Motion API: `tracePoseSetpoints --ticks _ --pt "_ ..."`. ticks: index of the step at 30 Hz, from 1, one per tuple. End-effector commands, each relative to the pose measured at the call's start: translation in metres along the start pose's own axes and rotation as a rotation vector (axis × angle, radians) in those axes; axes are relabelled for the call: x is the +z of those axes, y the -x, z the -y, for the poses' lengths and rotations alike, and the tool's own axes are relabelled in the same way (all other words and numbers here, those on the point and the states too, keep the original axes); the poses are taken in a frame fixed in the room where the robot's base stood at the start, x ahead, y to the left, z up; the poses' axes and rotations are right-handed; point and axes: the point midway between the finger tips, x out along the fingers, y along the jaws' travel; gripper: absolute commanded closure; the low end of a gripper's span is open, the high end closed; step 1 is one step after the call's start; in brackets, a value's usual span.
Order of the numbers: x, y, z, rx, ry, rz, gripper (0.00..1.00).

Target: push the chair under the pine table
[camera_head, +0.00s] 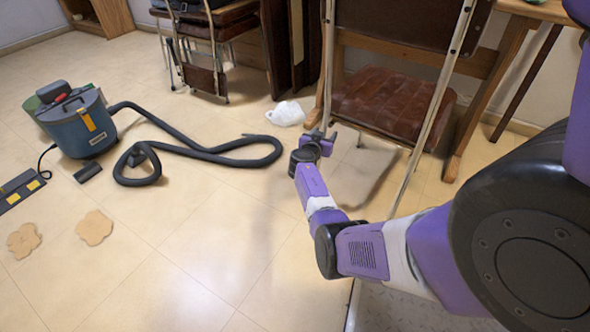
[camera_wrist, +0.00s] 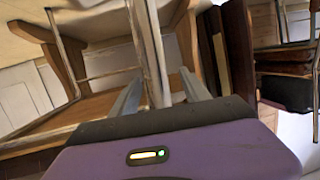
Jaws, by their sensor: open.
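The chair (camera_head: 388,103) has a brown seat and pale metal legs. It stands at the right of the head view, in front of the pine table (camera_head: 492,82), whose wooden legs show on both sides of the seat. My gripper (camera_head: 322,140) is open beside the chair's left side, low and near the seat. In the wrist view, its two fingers (camera_wrist: 160,90) point at pale metal tubes of the chair (camera_wrist: 148,45), which appear between the fingers. I cannot tell whether they touch. My arm hides part of the chair's lower frame.
A blue vacuum cleaner (camera_head: 82,125) stands at the left, its black hose (camera_head: 210,153) looping over the floor. A white crumpled item (camera_head: 285,113) lies near the chair. Another chair (camera_head: 205,50) stands at the back. The tiled floor at lower left is mostly clear, with two tan patches (camera_head: 94,228).

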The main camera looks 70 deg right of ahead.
Motion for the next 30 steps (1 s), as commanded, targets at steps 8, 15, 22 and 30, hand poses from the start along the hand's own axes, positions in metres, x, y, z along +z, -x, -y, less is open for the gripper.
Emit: tracePoseSetpoints --ticks 8,15,22,30 --pt "0.005 0.019 0.001 -0.004 0.002 0.001 0.45" --pt "0.011 0.04 0.002 -0.004 0.002 0.001 0.45" --pt "0.016 0.06 0.002 -0.005 0.002 0.001 0.45" --pt "0.022 0.083 0.002 -0.005 0.002 0.001 0.45"
